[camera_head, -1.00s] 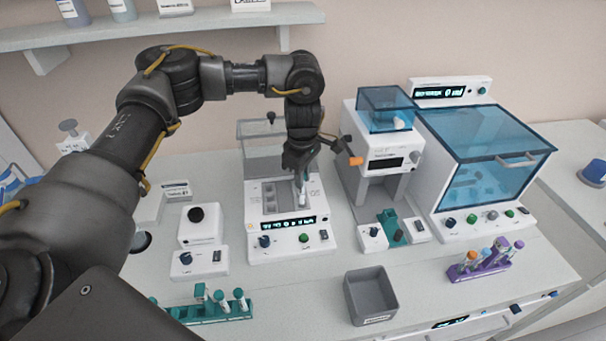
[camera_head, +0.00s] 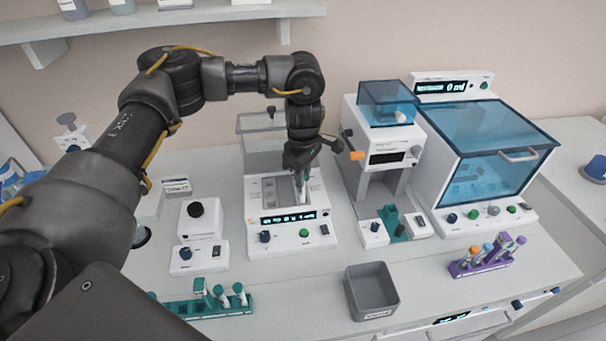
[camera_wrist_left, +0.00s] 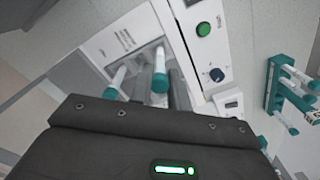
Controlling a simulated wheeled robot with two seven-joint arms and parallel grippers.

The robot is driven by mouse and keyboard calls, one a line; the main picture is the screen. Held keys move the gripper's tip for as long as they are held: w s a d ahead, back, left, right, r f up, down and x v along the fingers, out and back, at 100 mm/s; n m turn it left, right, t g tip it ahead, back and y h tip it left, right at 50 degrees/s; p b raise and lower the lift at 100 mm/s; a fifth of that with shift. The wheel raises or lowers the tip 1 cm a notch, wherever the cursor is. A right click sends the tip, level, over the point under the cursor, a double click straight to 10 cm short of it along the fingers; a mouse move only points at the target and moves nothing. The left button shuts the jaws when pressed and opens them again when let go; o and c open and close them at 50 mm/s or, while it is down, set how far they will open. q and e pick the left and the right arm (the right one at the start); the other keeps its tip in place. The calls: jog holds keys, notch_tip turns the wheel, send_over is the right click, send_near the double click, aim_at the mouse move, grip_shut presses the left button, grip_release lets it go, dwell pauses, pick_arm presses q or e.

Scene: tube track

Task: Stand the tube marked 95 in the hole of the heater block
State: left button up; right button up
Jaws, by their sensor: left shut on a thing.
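My left gripper (camera_head: 301,178) is shut on a tube (camera_wrist_left: 160,70) with a pale body and a teal end. It holds the tube over the right part of the white device with a grey block (camera_head: 270,192), which appears to be the heater block. In the left wrist view a second teal-and-pale tube (camera_wrist_left: 117,78) shows beside the held one; I cannot tell what supports it. The number on the held tube is not readable. The hole under the tube is hidden, so I cannot tell whether the tip is inside it. My right gripper is not in view.
A teal rack (camera_head: 208,305) with several tubes stands at the front left. A grey bin (camera_head: 371,291) and a purple rack (camera_head: 482,262) stand at the front right. A white machine (camera_head: 385,150) is close to the right of the gripper.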

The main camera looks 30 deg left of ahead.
pick_arm(q)
jog(key=shift+f, duration=0.35)
jog(key=o, duration=0.8)
jog(key=shift+r, duration=0.15)
notch_tip(320, 180, up, 11)
jog(key=shift+f+b, duration=0.2)
jog(key=shift+b, duration=0.75)
